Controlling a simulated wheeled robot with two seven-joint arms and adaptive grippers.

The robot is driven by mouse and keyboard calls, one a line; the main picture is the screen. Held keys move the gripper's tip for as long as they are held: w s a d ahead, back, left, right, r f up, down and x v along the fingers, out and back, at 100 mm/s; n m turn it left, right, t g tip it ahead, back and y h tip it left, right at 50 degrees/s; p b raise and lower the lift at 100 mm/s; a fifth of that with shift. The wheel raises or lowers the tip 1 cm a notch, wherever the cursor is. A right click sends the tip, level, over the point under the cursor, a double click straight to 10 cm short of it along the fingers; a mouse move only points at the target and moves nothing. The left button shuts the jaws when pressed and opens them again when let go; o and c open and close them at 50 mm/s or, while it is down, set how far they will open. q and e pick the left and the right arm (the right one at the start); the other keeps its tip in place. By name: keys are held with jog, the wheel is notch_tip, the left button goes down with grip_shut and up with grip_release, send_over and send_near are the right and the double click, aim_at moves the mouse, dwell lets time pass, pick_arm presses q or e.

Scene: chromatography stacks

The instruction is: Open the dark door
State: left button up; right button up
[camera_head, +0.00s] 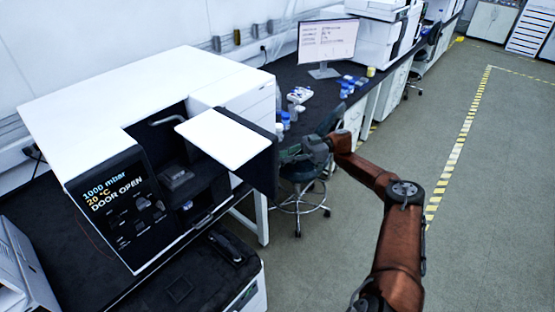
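The dark door (264,172) belongs to the white instrument (110,90) and stands swung out from its front. A white panel (222,138) lies along the door's top. The opening behind it shows a dark chamber (190,180) with a small block inside. The dark display (115,205) reads 1000 mbar, 20 °C and DOOR OPEN. My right gripper (292,154) is at the door's right side, close to its outer face. I cannot tell whether it touches the door, and its fingers are too small and dark to read. My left gripper is out of view.
A chair (302,180) stands just behind my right gripper. The dark bench (285,75) beyond holds a monitor (328,42) and several bottles. A low dark-topped unit (205,270) stands in front of the instrument. The floor at right is free.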

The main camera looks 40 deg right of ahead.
jog(key=v, duration=0.7)
jog(key=shift+s+d, duration=0.15)
jog(key=shift+d, duration=0.1)
dwell(0.5)
